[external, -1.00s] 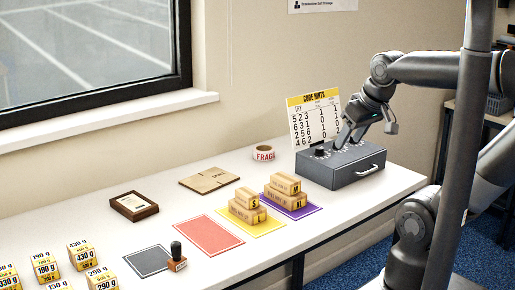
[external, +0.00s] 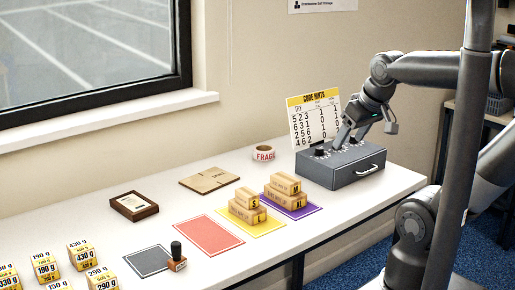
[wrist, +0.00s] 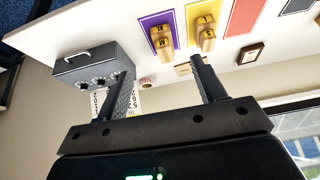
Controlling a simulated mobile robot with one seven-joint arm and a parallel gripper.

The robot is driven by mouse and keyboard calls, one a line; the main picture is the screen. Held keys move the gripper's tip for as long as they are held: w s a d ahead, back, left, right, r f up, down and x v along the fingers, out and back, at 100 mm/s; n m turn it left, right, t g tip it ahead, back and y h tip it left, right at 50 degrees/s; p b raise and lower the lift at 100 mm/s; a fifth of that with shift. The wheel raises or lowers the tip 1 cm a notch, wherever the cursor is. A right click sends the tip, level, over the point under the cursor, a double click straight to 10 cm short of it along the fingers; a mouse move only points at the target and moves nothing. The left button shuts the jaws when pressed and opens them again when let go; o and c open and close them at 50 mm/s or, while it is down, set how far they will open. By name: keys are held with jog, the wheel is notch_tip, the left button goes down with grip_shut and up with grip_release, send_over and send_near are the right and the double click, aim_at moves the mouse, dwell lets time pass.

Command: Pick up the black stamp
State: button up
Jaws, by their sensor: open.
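The black stamp (external: 177,257) stands upright on the white table, with a dark knob on top and a brownish block base. It is at the right front corner of the dark grey mat (external: 147,261). My gripper (external: 348,141) is far to the right of the stamp, at the grey lockbox (external: 341,167). In the wrist view my gripper (wrist: 165,82) has its two fingers wide apart with nothing held between them. I cannot make out the stamp in the wrist view.
A code hints card (external: 312,118) stands behind the lockbox. Cartons sit on yellow (external: 263,229) and purple (external: 300,212) mats. A red mat (external: 208,236), a framed plaque (external: 134,206), flat cardboard (external: 209,179), a tape roll (external: 264,154) and several weight-labelled boxes (external: 46,267) are also on the table.

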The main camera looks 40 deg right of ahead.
jog(key=w+a+g, duration=0.2)
jog(key=w+a, duration=0.6)
jog(key=w, duration=0.1)
jog(key=n+g, duration=0.3)
jog(key=g, duration=0.1)
send_over(175, 253)
jog(key=w+d, duration=0.1)
jog(key=d, duration=0.1)
jog(key=f, duration=1.3)
jog(key=shift+w+a+f, duration=0.15)
jog(key=shift+w, duration=0.05)
jog(key=shift+a+f, duration=0.2)
jog(key=shift+f, duration=0.15)
notch_tip(175, 253, down, 5)
jog(key=shift+f, duration=0.1)
jog(key=shift+a+f, duration=0.15)
jog(key=shift+f, duration=1.15)
jog(key=shift+a+f, duration=0.15)
jog(key=shift+f, duration=1.15)
jog(key=c, duration=1.1)
jog(key=shift+r, duration=0.2)
